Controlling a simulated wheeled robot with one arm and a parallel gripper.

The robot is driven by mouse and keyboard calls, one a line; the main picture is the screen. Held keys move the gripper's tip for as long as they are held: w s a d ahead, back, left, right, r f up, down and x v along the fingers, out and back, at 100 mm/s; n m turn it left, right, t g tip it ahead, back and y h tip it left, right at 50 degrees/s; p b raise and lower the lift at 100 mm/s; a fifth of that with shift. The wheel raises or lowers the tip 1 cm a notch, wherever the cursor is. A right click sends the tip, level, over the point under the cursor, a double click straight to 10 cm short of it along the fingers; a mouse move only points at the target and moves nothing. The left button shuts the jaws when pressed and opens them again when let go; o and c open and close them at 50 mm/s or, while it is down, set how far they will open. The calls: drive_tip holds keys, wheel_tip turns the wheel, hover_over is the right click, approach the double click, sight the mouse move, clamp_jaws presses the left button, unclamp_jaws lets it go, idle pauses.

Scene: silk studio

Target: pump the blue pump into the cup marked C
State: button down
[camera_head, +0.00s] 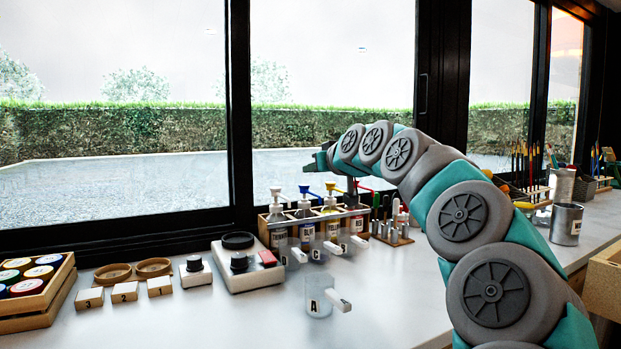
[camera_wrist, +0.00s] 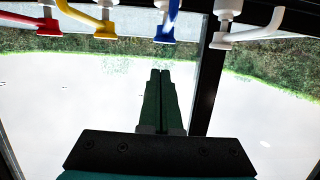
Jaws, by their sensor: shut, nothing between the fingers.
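The blue pump (camera_head: 305,205) stands in a wooden rack, second from the left, between the white and yellow pumps. Its blue nozzle also shows in the wrist view (camera_wrist: 166,30), just beyond my fingertips in the picture, with a visible gap. My gripper (camera_head: 311,168) is shut and empty, raised slightly above pump-head height near the blue pump. Its two dark fingers lie together in the wrist view (camera_wrist: 160,73). Several clear cups with labelled handles stand before the rack, including a middle one (camera_head: 317,252); their small letters are hard to read, so I cannot surely pick out C.
A clear cup marked A (camera_head: 319,297) stands alone nearer the front. The white pump (camera_head: 277,220), yellow pump (camera_head: 331,200) and red pump (camera_head: 353,193) share the rack. A scale-like device (camera_head: 248,270) stands left of the cups. The window lies close behind the rack.

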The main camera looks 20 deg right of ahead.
drive_tip(key=b+v, duration=0.1)
drive_tip(key=v, duration=0.7)
drive_tip(key=shift+s, duration=0.35)
drive_tip(key=shift+r, duration=0.15)
